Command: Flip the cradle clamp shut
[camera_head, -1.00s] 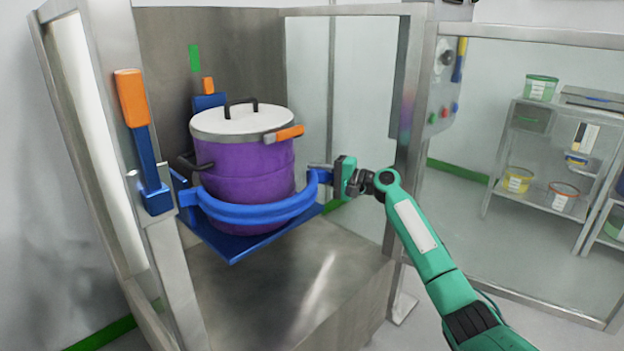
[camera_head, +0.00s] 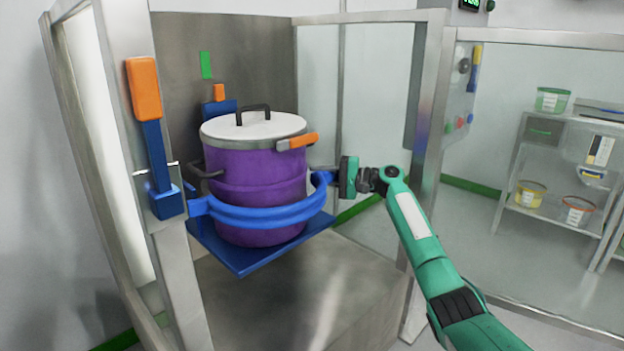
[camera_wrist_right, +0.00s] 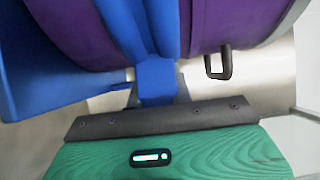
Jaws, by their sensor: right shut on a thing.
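A purple pot (camera_head: 250,180) with a white lid stands on a blue cradle platform (camera_head: 240,262) inside a steel frame. The blue curved clamp band (camera_head: 262,216) runs across the pot's front. My right gripper (camera_head: 330,178) is at the band's right end. In the right wrist view my gripper (camera_wrist_right: 157,95) is shut on the blue end tab of the clamp (camera_wrist_right: 157,78), with the purple pot (camera_wrist_right: 230,22) just beyond. The band's left end is near the steel post; whether it touches there I cannot tell. My left gripper is not in view.
An orange-handled blue lever (camera_head: 148,110) is on the left steel post. An orange latch handle (camera_head: 303,140) sticks out from the lid rim. Glass panels stand behind and to the right. A shelf with tubs (camera_head: 530,193) is at far right.

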